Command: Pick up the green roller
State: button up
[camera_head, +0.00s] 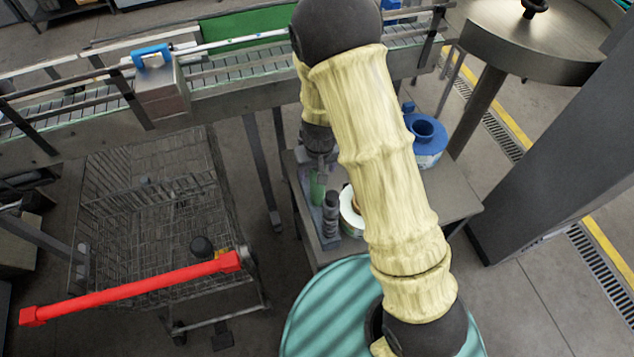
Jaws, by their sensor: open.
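The green roller (317,188) stands upright at the left side of a small grey table (455,208). My gripper (318,170) is open and pointing down at the roller's upper part. The fingers overlap the roller in this view, and I cannot tell whether they touch it. My cream-sleeved arm crosses the middle of the picture and hides part of the table.
A dark roller (331,213) stands just right of the green one. A white reel (350,215) is partly behind my arm. A blue reel (429,150) sits at the back right. A conveyor (235,92) runs behind. A wire cart (150,210) with a red handle is at left.

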dwell(0.4)
grip_shut()
jog(key=shift+r, duration=0.1)
notch_tip(320, 180, up, 9)
jog(key=shift+r+b, duration=0.15)
jog(key=shift+b, duration=0.55)
jog(key=shift+r, duration=0.3)
